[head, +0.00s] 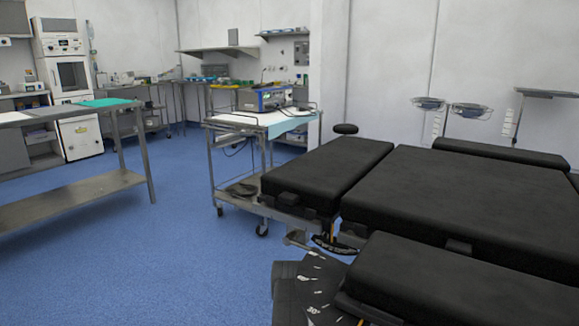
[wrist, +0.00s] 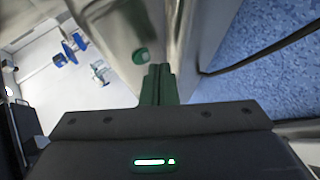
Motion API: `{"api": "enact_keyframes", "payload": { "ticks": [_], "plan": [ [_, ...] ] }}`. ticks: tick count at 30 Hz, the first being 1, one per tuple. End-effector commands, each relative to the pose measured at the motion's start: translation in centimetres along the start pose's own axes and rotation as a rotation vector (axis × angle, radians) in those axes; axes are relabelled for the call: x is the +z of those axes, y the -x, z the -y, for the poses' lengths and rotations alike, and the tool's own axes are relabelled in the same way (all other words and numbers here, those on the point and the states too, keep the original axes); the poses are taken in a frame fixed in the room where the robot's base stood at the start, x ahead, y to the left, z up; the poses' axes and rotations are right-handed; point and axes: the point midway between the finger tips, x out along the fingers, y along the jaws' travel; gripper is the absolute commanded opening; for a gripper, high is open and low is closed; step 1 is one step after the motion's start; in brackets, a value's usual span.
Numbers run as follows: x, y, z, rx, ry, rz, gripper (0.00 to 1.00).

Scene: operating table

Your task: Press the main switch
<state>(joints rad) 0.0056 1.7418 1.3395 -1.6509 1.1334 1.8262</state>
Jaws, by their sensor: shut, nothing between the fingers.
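In the wrist view, my gripper (wrist: 160,70) is shut, its two dark green fingers together with nothing between them. A small green button-like part (wrist: 141,56) sits on a grey metallic surface just left of the fingertips; it may be the main switch, but no label can be read. I cannot tell whether the fingertips touch that surface. In the head view, a blue-framed device (head: 264,98) stands on a wheeled cart (head: 212,155). No switch can be made out on it there. My gripper cannot be made out in the head view.
The black padded operating table (head: 450,200) fills the right of the head view, close to the cart. A steel table (head: 75,195) stands at the left. Blue floor (head: 170,240) is clear between them. In the wrist view, a dark cable (wrist: 262,52) crosses the blue floor.

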Motion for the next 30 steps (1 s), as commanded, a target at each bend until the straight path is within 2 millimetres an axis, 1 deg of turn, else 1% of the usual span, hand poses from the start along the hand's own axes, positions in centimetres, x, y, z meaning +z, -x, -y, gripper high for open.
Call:
{"api": "enact_keyframes", "payload": {
  "ticks": [11, 20, 30],
  "plan": [
    [0.01, -0.02, -0.01, 0.000, 0.000, 0.000, 0.00],
    [0.43, -0.61, -0.42, 0.000, 0.001, 0.000, 0.00],
    [0.46, -0.63, -0.49, 0.000, 0.000, 0.000, 0.00]
  ]
}}
